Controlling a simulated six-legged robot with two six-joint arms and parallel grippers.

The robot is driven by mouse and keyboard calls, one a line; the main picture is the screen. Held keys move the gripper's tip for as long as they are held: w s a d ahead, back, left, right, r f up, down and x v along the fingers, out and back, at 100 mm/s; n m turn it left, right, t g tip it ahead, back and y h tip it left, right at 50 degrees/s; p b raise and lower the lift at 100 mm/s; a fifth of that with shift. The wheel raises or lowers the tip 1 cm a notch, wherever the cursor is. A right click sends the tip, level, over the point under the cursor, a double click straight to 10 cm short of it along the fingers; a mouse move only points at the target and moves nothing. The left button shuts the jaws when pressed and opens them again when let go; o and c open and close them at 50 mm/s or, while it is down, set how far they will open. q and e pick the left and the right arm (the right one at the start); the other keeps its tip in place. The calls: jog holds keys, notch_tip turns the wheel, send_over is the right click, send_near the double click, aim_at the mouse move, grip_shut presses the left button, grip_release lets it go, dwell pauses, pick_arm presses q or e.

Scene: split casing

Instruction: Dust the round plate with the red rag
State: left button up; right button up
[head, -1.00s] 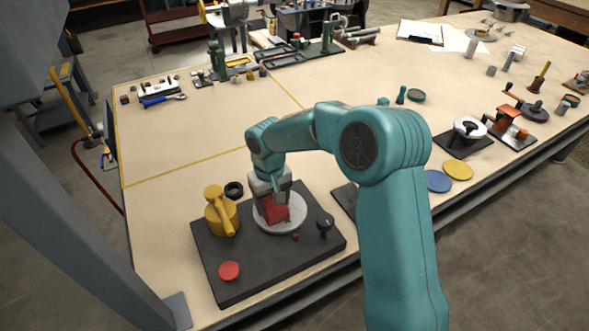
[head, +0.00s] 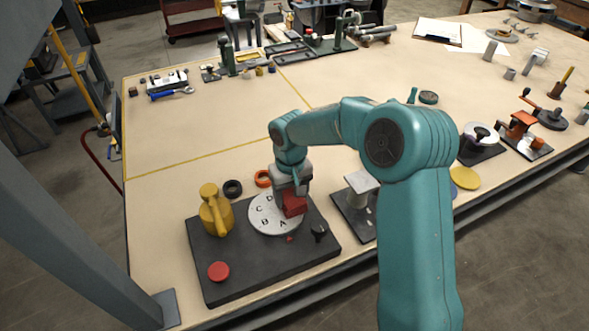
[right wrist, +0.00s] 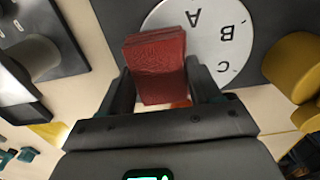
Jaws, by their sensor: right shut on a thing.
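The round plate (head: 268,215) is a pale grey disc marked with letters, lying on a dark base board. It also shows in the right wrist view (right wrist: 215,45). My right gripper (head: 291,192) is shut on the red rag (head: 294,206), a folded red block. In the right wrist view the rag (right wrist: 155,62) sits between the two fingers and overlaps the plate's edge. The rag is at the right part of the plate; I cannot tell whether it touches the surface. My left gripper is not in view.
The dark base board (head: 235,279) also bears a yellow handled part (head: 214,215), a red button (head: 219,271) and a black knob (head: 319,231). A black ring (head: 232,188) and an orange ring (head: 263,179) lie behind it. A grey block on a dark plate (head: 361,183) stands right. The table's middle left is clear.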

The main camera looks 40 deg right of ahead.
jog(key=shift+w+a+r, duration=0.1)
jog(key=shift+a+r, duration=0.05)
jog(key=shift+r, duration=0.4)
jog(key=shift+w+a+r, duration=0.1)
jog(key=shift+a+r, duration=0.05)
jog(key=shift+r, duration=0.4)
jog(key=shift+a+r+p, duration=0.2)
jog(key=shift+r+p, duration=0.05)
jog(key=shift+p, duration=0.05)
jog(key=shift+s+d+r+p, duration=0.1)
jog(key=shift+d+r+p, duration=0.15)
jog(key=shift+r+p, duration=0.6)
jog(key=shift+a+r+p, duration=0.25)
jog(key=shift+r+p, duration=0.15)
jog(key=shift+r, duration=0.9)
jog(key=shift+d+r+p, duration=0.2)
jog(key=shift+r+p, duration=0.3)
jog(key=shift+p, duration=0.1)
jog(key=shift+a, duration=0.1)
